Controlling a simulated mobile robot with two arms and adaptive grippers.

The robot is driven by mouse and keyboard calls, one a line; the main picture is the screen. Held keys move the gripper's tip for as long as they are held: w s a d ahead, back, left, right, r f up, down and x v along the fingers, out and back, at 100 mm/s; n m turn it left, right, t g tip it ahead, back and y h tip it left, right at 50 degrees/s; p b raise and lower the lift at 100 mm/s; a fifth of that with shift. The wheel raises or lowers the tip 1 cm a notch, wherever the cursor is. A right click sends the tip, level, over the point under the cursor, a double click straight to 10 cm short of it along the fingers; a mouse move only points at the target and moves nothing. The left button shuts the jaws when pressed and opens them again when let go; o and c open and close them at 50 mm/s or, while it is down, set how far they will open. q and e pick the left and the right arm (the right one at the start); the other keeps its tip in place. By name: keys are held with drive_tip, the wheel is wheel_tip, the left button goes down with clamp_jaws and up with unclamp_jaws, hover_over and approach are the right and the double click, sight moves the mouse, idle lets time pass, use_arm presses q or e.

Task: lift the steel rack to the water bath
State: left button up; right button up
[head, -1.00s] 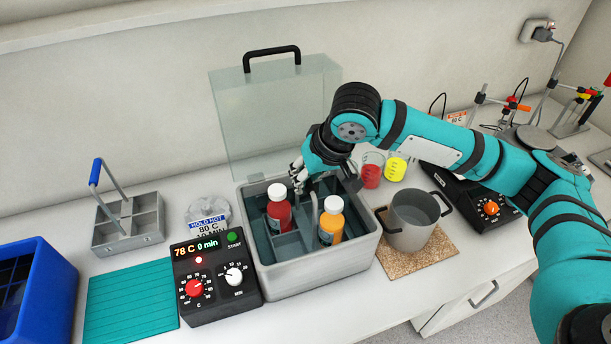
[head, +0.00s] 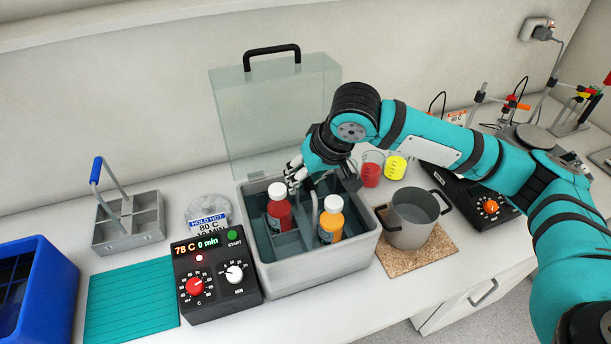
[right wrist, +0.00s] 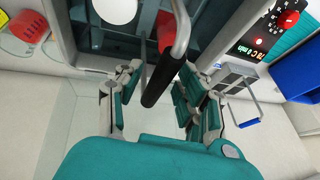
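A rack with a bent steel handle (head: 314,200) stands in the open grey water bath (head: 322,280). A red bottle (head: 279,213) and an orange bottle (head: 331,222), both white-capped, stand upright in the bath. In the right wrist view the handle has a black grip (right wrist: 164,72). My right gripper (head: 292,178) is over the back of the bath. In its wrist view its fingers (right wrist: 158,88) are spread on both sides of the black grip, with gaps visible. A second steel rack (head: 128,222), empty with a blue-gripped handle, stands on the counter at left. My left gripper is not in view.
The clear bath lid (head: 275,115) stands raised behind. A control box (head: 215,280) reads 78 C. A grey pot (head: 412,220) on a cork mat stands close right, beakers behind it. A teal mat (head: 130,305) and blue crate (head: 35,290) are at left.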

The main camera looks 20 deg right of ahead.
drive_tip(key=shift+s+f, duration=0.1)
drive_tip(key=shift+f, duration=0.05)
drive_tip(key=shift+d+r, duration=0.15)
drive_tip(key=shift+r, duration=0.25)
drive_tip(key=v, duration=1.1)
drive_tip(key=shift+s+r, duration=0.15)
drive_tip(key=shift+s, duration=0.05)
